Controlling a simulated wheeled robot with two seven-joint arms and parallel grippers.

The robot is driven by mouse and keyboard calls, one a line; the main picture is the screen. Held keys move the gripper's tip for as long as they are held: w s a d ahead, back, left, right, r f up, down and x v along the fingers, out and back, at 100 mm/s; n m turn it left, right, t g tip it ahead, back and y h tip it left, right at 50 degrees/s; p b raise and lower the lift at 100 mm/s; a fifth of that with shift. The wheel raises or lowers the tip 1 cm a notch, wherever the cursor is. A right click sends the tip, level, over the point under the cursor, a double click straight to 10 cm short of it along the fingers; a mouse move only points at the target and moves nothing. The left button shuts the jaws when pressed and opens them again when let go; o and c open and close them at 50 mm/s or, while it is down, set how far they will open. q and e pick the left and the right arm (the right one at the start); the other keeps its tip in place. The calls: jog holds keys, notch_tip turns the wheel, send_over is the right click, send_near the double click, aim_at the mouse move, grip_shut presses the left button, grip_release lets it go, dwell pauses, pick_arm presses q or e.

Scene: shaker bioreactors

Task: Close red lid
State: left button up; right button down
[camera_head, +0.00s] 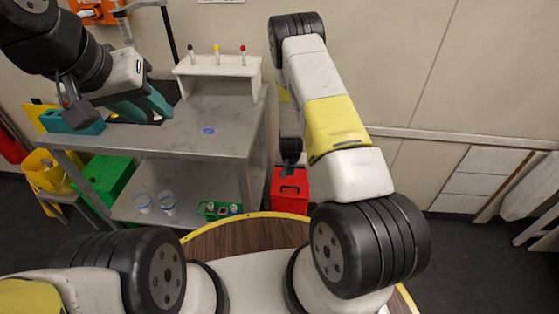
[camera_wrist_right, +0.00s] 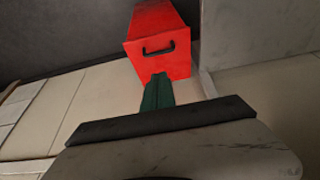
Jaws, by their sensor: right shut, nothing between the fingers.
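A red box (camera_head: 289,204) with a black handle stands low beside the metal table's right side. It also shows in the right wrist view (camera_wrist_right: 158,22), with its handle face towards my gripper. I cannot tell which part is the lid or whether it is open. My right gripper (camera_head: 288,172) hangs just above the box in the head view, partly hidden by my arm. In the right wrist view its green fingers (camera_wrist_right: 158,76) are together, empty, and overlap the lower edge of the handle face; contact is unclear. My left gripper (camera_head: 150,112) is open above the table's left part.
The metal table (camera_head: 215,130) carries a white rack (camera_head: 218,66) with several small capped tubes. Its lower shelf holds clear beakers (camera_head: 143,201) and a green tray (camera_head: 219,210). A green bin (camera_head: 108,177) and a yellow bucket (camera_head: 45,170) are at left. Walls stand close behind.

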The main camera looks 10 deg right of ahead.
aim_at(290, 187)
jog(key=x, duration=1.2)
jog(key=shift+s+f, duration=0.2)
jog(key=shift+f, duration=0.05)
jog(key=shift+w+f, duration=0.1)
jog(key=shift+f, duration=0.4)
jog(key=shift+s+f, duration=0.2)
jog(key=shift+f, duration=0.3)
jog(key=shift+s+f, duration=0.2)
jog(key=shift+f, duration=0.35)
jog(key=shift+w+a+r, duration=0.1)
jog(key=shift+w+r, duration=0.05)
jog(key=shift+r, duration=0.15)
